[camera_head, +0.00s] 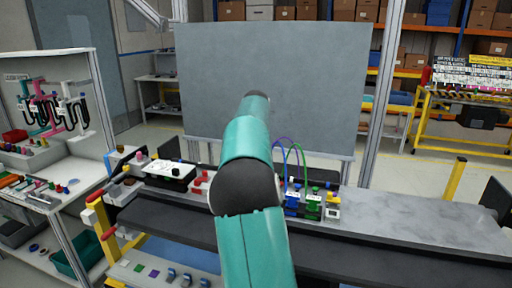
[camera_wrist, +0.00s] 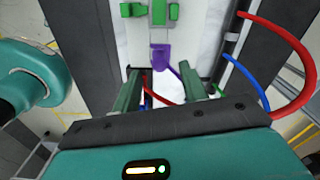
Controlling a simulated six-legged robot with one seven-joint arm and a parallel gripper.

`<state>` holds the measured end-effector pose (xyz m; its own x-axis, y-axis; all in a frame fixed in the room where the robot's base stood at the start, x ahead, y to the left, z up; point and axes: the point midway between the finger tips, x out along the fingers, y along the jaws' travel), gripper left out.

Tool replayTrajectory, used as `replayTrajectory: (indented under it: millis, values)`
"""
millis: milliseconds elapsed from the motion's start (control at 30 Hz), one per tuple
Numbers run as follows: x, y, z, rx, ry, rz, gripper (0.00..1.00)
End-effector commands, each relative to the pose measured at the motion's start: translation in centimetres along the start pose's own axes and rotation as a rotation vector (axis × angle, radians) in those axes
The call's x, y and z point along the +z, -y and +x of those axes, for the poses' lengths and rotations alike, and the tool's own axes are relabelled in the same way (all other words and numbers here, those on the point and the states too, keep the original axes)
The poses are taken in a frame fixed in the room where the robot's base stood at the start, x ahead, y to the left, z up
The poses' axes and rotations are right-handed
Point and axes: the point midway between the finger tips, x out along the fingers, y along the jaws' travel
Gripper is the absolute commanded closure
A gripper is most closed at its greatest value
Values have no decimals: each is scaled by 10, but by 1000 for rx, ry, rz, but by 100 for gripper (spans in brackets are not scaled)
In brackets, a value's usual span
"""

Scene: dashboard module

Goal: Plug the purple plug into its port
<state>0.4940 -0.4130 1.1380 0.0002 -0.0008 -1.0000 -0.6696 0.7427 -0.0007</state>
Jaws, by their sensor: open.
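In the wrist view, a purple piece (camera_wrist: 161,57), which looks like the purple plug, shows just beyond and between the tips of my gripper (camera_wrist: 160,74). The two green fingers are apart, and I see nothing held between them. I cannot tell whether they touch the purple piece.
Blue (camera_head: 291,203) and green (camera_head: 313,206) connector blocks stand on the dark bench (camera_head: 390,245), right of my arm. A white box (camera_head: 167,170) sits to the left. Red (camera_wrist: 290,38) and blue (camera_wrist: 248,78) cables loop close on the gripper's right. The bench's right side is clear.

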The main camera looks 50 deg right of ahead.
Motion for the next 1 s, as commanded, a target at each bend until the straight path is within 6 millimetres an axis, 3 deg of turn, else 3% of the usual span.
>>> replayTrajectory:
  millis: [200,400,600,1000]
  values:
    - [0,1,-50,-4,0,0,57]
    - [0,1,-81,-3,0,0,57]
    - [0,0,-92,1,0,1,57]
    - [0,0,-93,1,0,0,57]
